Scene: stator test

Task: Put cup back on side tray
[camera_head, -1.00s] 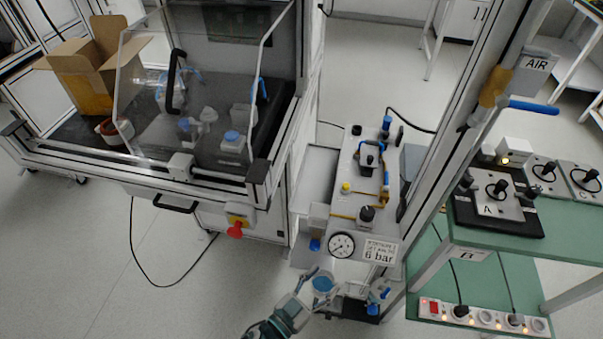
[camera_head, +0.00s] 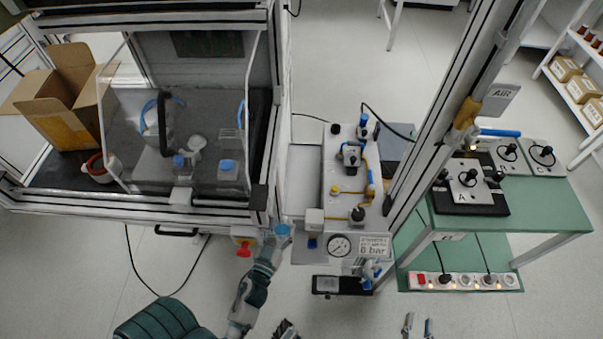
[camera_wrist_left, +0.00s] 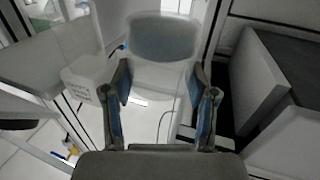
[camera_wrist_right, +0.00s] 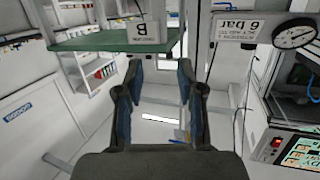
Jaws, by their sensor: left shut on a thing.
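A small translucent cup with a blue top (camera_head: 283,229) is in my left gripper (camera_head: 279,241), just left of the gauge panel and near the cabinet's front corner. In the left wrist view the cup (camera_wrist_left: 162,42) stands large between the fingers, and the gripper (camera_wrist_left: 163,95) is shut on it. A narrow pale tray surface (camera_head: 303,178) lies between the cabinet and the panel, beyond the cup; I cannot tell if it is the side tray.
A red emergency stop (camera_head: 243,250) sits left of the cup. The pressure panel with gauge (camera_head: 339,246) and a white box (camera_head: 314,219) stand to its right. The clear-doored cabinet (camera_head: 190,130) is at left; a green bench (camera_head: 520,215) is at right.

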